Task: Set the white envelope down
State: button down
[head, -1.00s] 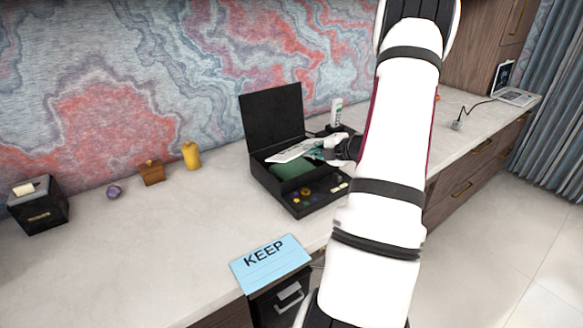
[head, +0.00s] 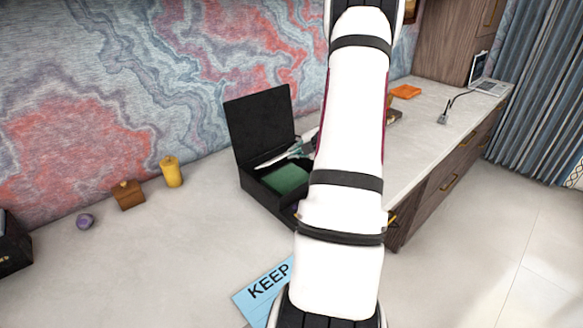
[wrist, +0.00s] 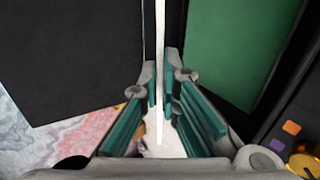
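My gripper (head: 298,149) is shut on the white envelope (head: 270,158) above the open black box (head: 265,202). The wrist view shows the envelope (wrist: 160,55) edge-on as a thin white strip between the teal fingers of my gripper (wrist: 162,88). The raised black lid (wrist: 70,55) is on its left, and the green area inside the box (wrist: 228,50) is on its right. In the head view the envelope is beside the lid, above the green area (head: 287,178). My arm hides the box's right part. I cannot tell whether the envelope touches the box.
A blue KEEP card (head: 262,292) is at the desk's front, partly behind my arm. A yellow candle (head: 171,172), a small wooden box (head: 128,195) and a purple ball (head: 85,221) stand left. Small coloured pieces (wrist: 291,127) lie in the box. The desk (head: 165,265) is clear left of the card.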

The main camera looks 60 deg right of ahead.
jog(key=shift+f, duration=2.55)
jog(key=shift+f+b, duration=0.15)
jog(key=shift+b, duration=0.2)
jog(key=c, duration=1.8)
grip_release()
